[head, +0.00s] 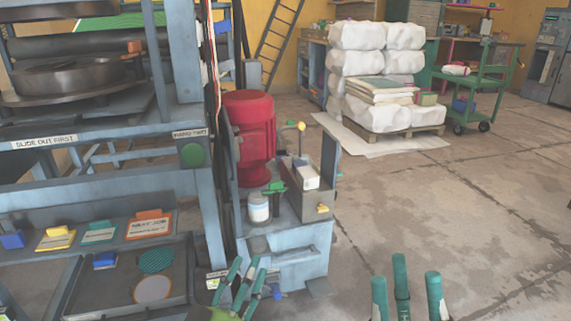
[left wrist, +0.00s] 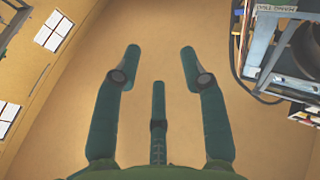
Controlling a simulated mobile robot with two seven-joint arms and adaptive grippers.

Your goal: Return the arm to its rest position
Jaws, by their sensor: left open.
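My left gripper (head: 238,284) is low in the head view, beside the front right corner of the press frame. In the left wrist view its green fingers (left wrist: 160,75) are spread, with nothing between them and a plain tan surface behind. My right gripper (head: 405,285) is at the bottom, right of centre, over the floor. Its fingers stand apart with nothing seen between them.
A dark tray (head: 185,290) at lower left holds a blue-handled piece and two discs. A red cylinder (head: 249,140) and a white jar (head: 258,208) stand right of the press frame. A pallet of white sacks (head: 360,55) and a green cart (head: 490,75) stand behind. The right floor is clear.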

